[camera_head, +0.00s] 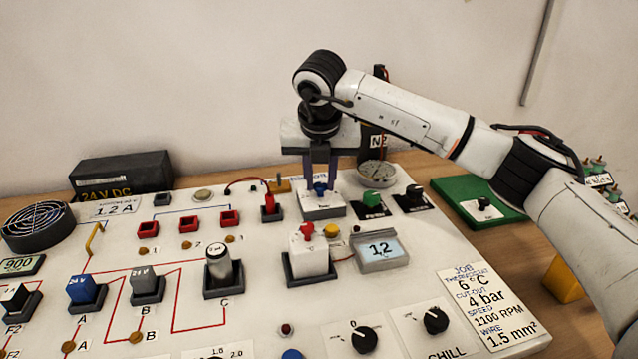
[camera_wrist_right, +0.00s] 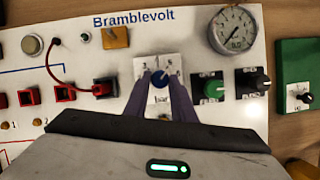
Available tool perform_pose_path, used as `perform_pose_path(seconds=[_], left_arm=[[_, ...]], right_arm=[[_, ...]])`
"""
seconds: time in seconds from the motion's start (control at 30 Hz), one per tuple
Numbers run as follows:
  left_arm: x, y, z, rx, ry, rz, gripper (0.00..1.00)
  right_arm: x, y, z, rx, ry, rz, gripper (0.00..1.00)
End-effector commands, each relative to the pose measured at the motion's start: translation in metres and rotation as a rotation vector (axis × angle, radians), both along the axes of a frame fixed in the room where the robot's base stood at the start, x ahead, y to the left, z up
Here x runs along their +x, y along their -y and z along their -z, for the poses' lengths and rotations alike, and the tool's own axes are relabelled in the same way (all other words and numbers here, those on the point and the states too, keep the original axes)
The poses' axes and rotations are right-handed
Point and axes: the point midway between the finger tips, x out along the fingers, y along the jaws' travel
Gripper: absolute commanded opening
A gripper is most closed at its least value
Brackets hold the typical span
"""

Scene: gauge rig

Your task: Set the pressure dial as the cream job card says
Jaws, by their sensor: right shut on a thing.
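The job card (camera_head: 487,308), at the right of the panel, reads thermostat 6 °C, cut-out 4 bar, speed 1100 RPM, wire 1.5 mm². My left gripper is not in view.
A round gauge (camera_head: 377,173) stands behind a green knob (camera_head: 372,199) and a black knob (camera_head: 414,193), right of the gripper. A red plug (camera_head: 269,203) with a cable is close on the left. A white block with a red knob (camera_head: 306,230) and a display (camera_head: 381,250) stand in front.

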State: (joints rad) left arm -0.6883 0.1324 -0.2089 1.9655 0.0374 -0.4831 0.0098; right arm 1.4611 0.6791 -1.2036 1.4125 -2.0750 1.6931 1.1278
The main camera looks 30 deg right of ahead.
Motion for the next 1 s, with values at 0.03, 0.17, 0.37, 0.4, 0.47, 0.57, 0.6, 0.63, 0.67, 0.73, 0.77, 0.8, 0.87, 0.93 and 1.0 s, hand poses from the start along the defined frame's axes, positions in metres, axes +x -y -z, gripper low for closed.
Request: perform_pose_path(seconds=[0.03,0.17,0.37,0.4,0.47,0.57,0.6,0.63,0.67,0.73,0.77,0.8,0.87,0.93,1.0], left_arm=[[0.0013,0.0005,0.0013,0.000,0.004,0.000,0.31],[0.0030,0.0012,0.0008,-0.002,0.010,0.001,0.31],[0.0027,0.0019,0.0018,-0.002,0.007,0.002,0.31],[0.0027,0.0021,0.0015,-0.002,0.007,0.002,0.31],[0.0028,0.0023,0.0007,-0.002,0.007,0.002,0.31],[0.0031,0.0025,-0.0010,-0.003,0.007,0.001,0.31],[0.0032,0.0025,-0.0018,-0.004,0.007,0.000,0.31],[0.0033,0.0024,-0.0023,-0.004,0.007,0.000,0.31],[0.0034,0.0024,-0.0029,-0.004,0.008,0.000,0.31],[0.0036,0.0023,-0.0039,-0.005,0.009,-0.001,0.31],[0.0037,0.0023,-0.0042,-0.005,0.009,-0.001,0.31],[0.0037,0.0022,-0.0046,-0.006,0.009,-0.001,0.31],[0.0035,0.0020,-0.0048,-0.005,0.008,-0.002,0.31],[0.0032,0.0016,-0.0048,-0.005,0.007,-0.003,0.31],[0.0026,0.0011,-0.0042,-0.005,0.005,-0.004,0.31]], right_arm=[[-0.0004,0.0017,0.0016,0.001,0.001,-0.041,0.01],[-0.0010,0.0029,0.0008,0.002,0.002,-0.164,0.01],[-0.0016,0.0046,0.0002,0.002,0.000,-0.354,0.01],[-0.0014,0.0048,-0.0002,0.003,0.001,-0.390,0.01],[-0.0015,0.0054,-0.0005,0.003,0.000,-0.444,0.01],[-0.0013,0.0064,-0.0010,0.002,0.001,-0.527,0.01],[-0.0014,0.0064,-0.0011,0.003,0.000,-0.558,0.01],[-0.0014,0.0066,-0.0010,0.003,-0.001,-0.581,0.01],[-0.0013,0.0069,-0.0011,0.002,0.000,-0.602,0.01],[-0.0012,0.0073,-0.0013,0.002,0.000,-0.648,0.01],[-0.0011,0.0074,-0.0014,0.003,0.000,-0.668,0.01],[-0.0011,0.0077,-0.0014,0.002,0.001,-0.690,0.01],[-0.0010,0.0082,-0.0014,0.001,0.000,-0.719,0.01],[-0.0010,0.0084,-0.0012,0.002,0.000,-0.749,0.01],[-0.0009,0.0085,-0.0011,0.002,0.000,-0.771,0.01]])
